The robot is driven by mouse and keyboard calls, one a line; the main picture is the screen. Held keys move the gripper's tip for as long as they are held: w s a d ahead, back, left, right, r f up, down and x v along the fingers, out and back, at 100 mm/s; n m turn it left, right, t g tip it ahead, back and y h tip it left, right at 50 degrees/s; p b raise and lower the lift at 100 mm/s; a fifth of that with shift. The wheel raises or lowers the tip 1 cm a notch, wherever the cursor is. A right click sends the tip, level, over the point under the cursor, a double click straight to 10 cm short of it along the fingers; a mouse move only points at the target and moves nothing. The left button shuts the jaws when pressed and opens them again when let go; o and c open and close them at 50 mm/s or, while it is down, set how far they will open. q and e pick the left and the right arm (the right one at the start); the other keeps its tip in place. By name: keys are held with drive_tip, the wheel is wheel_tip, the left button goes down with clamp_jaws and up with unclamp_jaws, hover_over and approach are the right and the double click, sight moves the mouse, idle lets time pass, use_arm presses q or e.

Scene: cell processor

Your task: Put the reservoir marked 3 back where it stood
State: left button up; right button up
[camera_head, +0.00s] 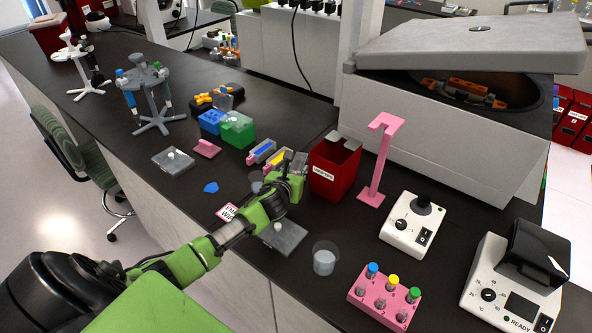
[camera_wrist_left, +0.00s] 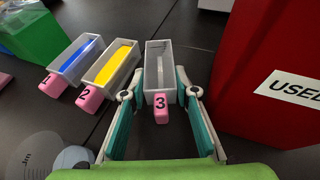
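The reservoir marked 3 (camera_wrist_left: 158,60) is a narrow, pale grey trough with a pink numbered tab, upright between the teal fingers of my left gripper (camera_wrist_left: 160,88). The fingertips meet its long side walls with no clear gap. Whether its base touches the bench is hard to tell. Left of it stand reservoir 2 (camera_wrist_left: 110,64) with yellow liquid and reservoir 1 (camera_wrist_left: 75,58) with blue liquid, roughly parallel. In the head view my left gripper (camera_head: 293,165) is beside the yellow one (camera_head: 277,158) and mostly hides reservoir 3. My right gripper is out of view.
The red USED bin (camera_head: 334,168) stands close on the right of my gripper. A pink stand (camera_head: 378,165) is beyond it. A green box (camera_head: 238,130) stands to the left. A beaker (camera_head: 325,258) and pink tube rack (camera_head: 384,297) are nearer the front.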

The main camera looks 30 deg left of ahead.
use_arm(q)
drive_tip(key=shift+r, duration=0.15)
drive_tip(key=v, duration=1.2)
drive_tip(key=shift+b, duration=0.3)
idle(0.4)
